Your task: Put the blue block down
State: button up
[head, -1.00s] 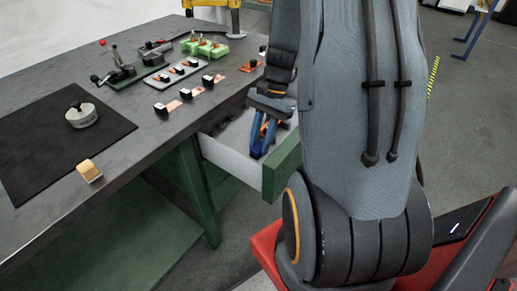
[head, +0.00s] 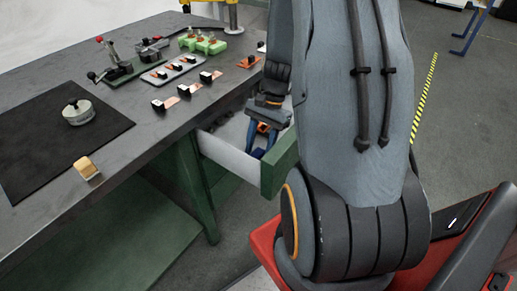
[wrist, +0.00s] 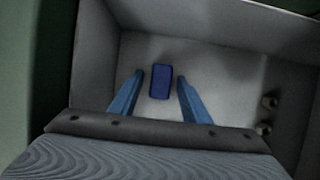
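The blue block (wrist: 160,82) lies in the open drawer (head: 228,157), on its pale floor in the wrist view. My gripper (wrist: 161,77) has its two blue fingers spread, one on each side of the block, with a visible gap on both sides. In the head view my gripper (head: 262,139) reaches down into the drawer. The block cannot be made out there behind the drawer wall and fingers.
Two small knob-like things (wrist: 266,114) are at the right of the drawer in the wrist view. The drawer walls stand close around my gripper. On the bench (head: 130,135) are a black mat (head: 35,135), a round metal weight (head: 78,112) and a tan block (head: 87,168).

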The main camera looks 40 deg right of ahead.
jog(key=v, duration=1.1)
jog(key=s+a+r+n+h, duration=0.2)
jog(key=s+a+n, duration=0.2)
jog(key=a+n, duration=0.2)
jog(key=s+a+r+n+t+h, duration=0.1)
jog(key=s+a+r+n+h, duration=0.1)
jog(key=a+n, duration=0.4)
jog(key=shift+s+a+r+t, duration=0.35)
jog(key=shift+s+r, duration=0.3)
jog(key=shift+s, duration=0.55)
jog(key=a+p, duration=0.1)
jog(key=a+r+n+p, duration=0.1)
jog(key=a+p, duration=0.1)
jog(key=a+r+n+p, duration=0.1)
jog(key=shift+s+a+r, duration=0.15)
jog(key=shift+a+r, duration=0.1)
jog(key=shift+a, duration=0.15)
